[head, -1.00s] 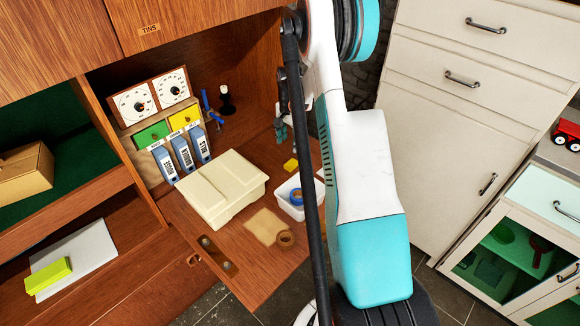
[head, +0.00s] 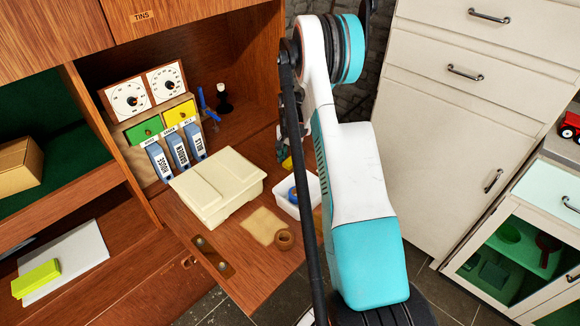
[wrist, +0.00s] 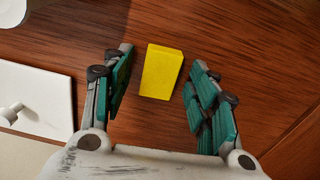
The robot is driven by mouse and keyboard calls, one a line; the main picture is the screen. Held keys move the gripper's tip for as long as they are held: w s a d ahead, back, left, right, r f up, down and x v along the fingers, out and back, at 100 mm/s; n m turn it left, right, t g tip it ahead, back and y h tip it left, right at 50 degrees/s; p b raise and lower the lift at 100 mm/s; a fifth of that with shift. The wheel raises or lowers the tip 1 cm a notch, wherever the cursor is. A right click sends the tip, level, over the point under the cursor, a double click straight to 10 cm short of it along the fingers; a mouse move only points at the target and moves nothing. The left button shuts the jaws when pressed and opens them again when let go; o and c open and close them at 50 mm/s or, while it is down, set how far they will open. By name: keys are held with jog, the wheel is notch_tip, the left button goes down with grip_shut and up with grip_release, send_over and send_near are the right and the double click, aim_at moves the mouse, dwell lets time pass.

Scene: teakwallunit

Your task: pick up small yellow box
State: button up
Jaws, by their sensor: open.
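The small yellow box (wrist: 161,72) lies on the brown wooden surface in the wrist view, between the fingers of my gripper (wrist: 160,88). The fingers are open, with a gap of bare wood on each side of the box. In the head view, the small yellow box (head: 287,163) shows beside my gripper (head: 284,150), left of my white and teal arm. The arm and gripper hide part of that area.
A cream lidded box (head: 218,186) stands left on the fold-down wooden surface. A white tub (head: 311,193) with a blue ring is close in front of the yellow box. A tape roll (head: 284,240) lies nearer. Blue binders (head: 178,149) stand behind.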

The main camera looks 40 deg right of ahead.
jog(key=shift+c, duration=0.3)
jog(key=c, duration=0.9)
jog(key=shift+r, duration=0.2)
